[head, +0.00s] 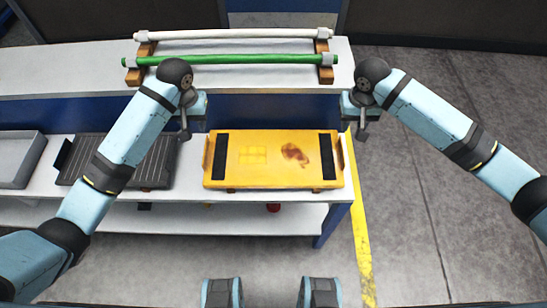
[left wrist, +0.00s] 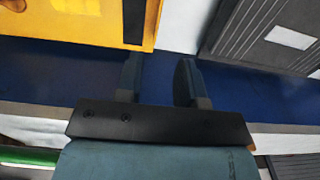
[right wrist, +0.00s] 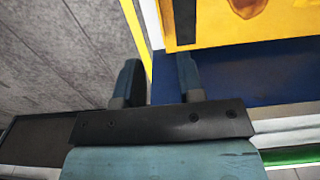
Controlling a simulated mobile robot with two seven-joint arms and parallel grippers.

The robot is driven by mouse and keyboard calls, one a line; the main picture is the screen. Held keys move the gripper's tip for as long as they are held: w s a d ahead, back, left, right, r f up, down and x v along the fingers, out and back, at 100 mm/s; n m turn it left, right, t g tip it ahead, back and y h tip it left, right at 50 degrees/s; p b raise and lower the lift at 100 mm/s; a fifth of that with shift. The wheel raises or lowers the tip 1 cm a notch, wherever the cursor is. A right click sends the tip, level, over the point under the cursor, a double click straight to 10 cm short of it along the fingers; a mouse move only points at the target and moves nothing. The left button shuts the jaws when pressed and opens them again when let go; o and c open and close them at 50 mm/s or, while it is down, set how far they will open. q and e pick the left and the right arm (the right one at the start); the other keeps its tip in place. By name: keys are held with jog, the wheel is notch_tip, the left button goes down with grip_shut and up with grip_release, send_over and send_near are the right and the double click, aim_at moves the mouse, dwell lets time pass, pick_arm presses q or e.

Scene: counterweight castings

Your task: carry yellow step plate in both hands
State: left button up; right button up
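The yellow step plate (head: 272,172) lies on the white lower bench, with a black strip near each end and a brown stain right of its middle. My left gripper (head: 185,134) is above and beyond its far left corner, apart from it. In the left wrist view, the left fingers (left wrist: 158,80) are apart and empty, with the plate (left wrist: 85,12) ahead to the left. My right gripper (head: 361,134) is beyond the far right corner, also apart from the plate. In the right wrist view, its fingers (right wrist: 160,80) are apart and empty, with the plate (right wrist: 270,22) at the upper right.
A dark ribbed tray (head: 150,172) stands left of the plate, and a grey bin (head: 15,160) is at far left. Behind, a white shelf (head: 60,70) bears a green rod (head: 245,59) and white rod (head: 230,34) on wooden rests. Open floor (head: 440,230) lies right.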

aim_at(205, 150)
pick_arm(q)
jog(key=shift+f, duration=0.1)
pick_arm(e)
jog(key=shift+f, duration=0.1)
